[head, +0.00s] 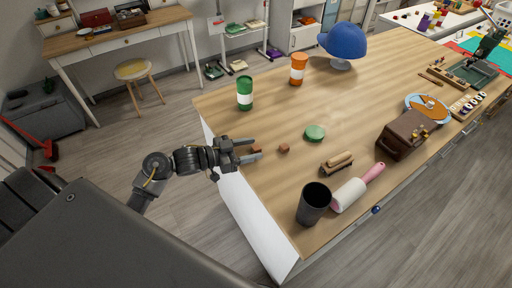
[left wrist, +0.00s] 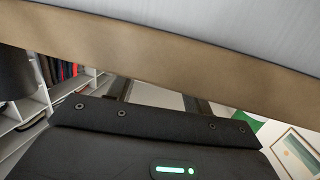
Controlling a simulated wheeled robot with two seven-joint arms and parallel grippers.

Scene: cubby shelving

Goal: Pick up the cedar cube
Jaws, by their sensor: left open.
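Two small reddish-brown cubes are at the table's near left side in the head view. One cube (head: 284,148) stands alone on the wooden table (head: 340,110). The other cube (head: 256,150) shows between or just behind the fingers of my left gripper (head: 251,148). I cannot tell which one is cedar. My left gripper is open at the table's left edge, its fingers pointing right. In the left wrist view, the fingers (left wrist: 160,97) are apart and partly hidden by a brown edge, and no cube shows there. My right gripper is not in view.
A green can (head: 244,93) and an orange can (head: 298,69) stand farther back. The table between them is clear.

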